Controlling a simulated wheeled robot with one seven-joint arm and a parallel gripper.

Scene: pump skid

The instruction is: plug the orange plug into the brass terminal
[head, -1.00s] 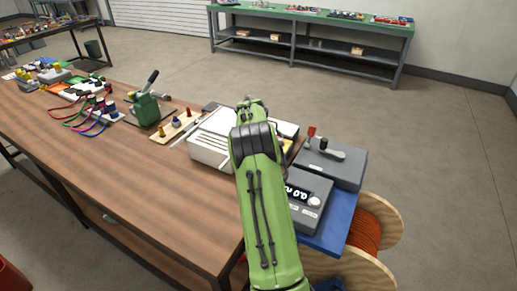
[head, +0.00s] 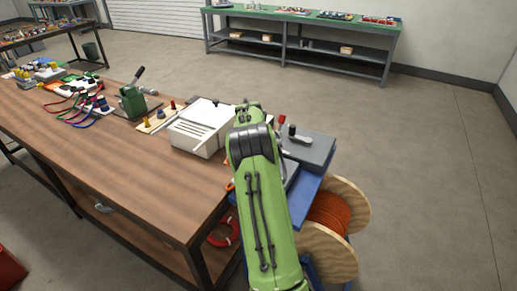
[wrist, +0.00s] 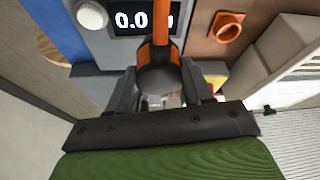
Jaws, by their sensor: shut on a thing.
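In the wrist view my gripper (wrist: 158,95) is shut on a dark round piece with an orange band, which I take to be the orange plug (wrist: 158,74). An orange and black strip runs up from it, past the display of a grey meter (wrist: 108,42). In the head view my arm hides my gripper and the plug. I cannot make out a brass terminal for certain. A small board (head: 146,129) on the bench carries a yellow post (head: 147,122) and a red post (head: 173,104).
A white slotted box (head: 200,128) stands left of my arm on the wooden bench (head: 130,180). A grey lever box (head: 310,148) is right of it, above a cable reel (head: 330,215). An orange fitting (wrist: 228,27) shows in the wrist view. Bench front is clear.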

